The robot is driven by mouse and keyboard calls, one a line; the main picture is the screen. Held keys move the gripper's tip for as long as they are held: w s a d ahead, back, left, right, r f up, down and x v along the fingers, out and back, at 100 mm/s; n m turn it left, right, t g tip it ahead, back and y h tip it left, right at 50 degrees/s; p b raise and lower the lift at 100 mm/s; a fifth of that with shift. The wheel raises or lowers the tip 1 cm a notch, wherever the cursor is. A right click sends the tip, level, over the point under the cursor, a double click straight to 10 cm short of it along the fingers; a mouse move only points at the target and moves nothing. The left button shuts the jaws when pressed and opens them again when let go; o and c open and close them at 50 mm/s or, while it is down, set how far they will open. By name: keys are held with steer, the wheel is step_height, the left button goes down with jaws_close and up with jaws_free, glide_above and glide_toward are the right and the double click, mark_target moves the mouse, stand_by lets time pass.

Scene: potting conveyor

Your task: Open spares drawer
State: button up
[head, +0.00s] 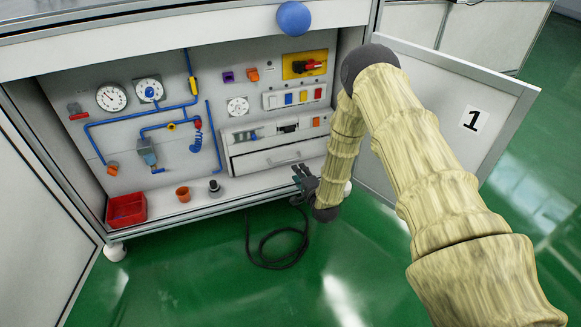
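The drawer (262,160), a white front with a thin grey bar handle (284,163), sits low on the right inside the open cabinet. It looks shut, its front under a strip with small parts. My gripper (298,177), dark grey, is in front of the cabinet's lower right, a little right of and below the handle, and looks apart from it. The gripper is too small here to show whether its fingers are open or shut. I see nothing in it.
A red bin (126,208), an orange pot (183,194) and a dark knob-like part (214,186) stand on the cabinet floor at left. A black cable (276,262) lies on the green floor.

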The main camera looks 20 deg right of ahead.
mark_target(291, 160)
steer(key=b+x, duration=0.4)
steer(key=x, duration=0.6)
steer(key=shift+s+b, duration=0.1)
steer(key=shift+b, duration=0.3)
steer(key=shift+w, duration=0.5)
jaws_close()
